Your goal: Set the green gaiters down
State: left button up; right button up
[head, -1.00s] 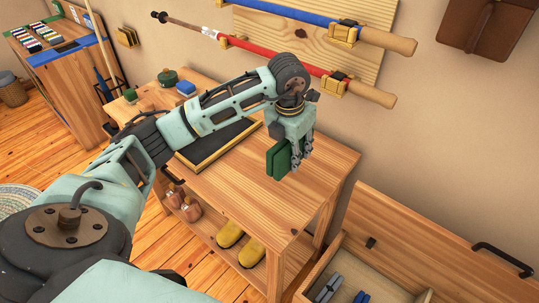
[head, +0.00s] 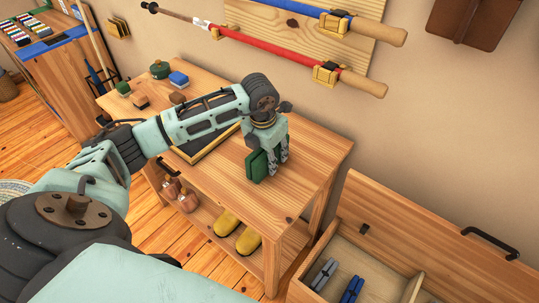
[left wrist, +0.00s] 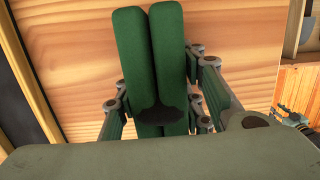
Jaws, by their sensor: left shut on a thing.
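The green gaiters (head: 256,166) are a folded dark green pair, held upright over the bare right part of the wooden bench top (head: 298,168). My left gripper (head: 279,160) is shut on them from above. In the left wrist view the gaiters (left wrist: 149,60) show as two long green rolls side by side between the fingers of my left gripper (left wrist: 160,112). Their lower edge is at or just above the bench top; I cannot tell if it touches. A small jointed part at the right edge of the left wrist view looks like my right gripper (left wrist: 294,119), too small to read.
A black tray with a yellow rim (head: 203,150) lies left of the gaiters. Small green, blue and brown items stand at the bench's far left end. Yellow shoes (head: 248,241) sit on the lower shelf.

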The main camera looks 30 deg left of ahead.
pick_arm(q)
jog(key=o, duration=1.3)
jog(key=shift+f, duration=0.1)
jog(key=shift+r, duration=0.35)
jog(key=r, duration=0.3)
jog(key=s+r+b, duration=0.1)
jog(key=r, duration=0.7)
jog(key=shift+s+r, duration=0.25)
jog(key=shift+s, duration=0.15)
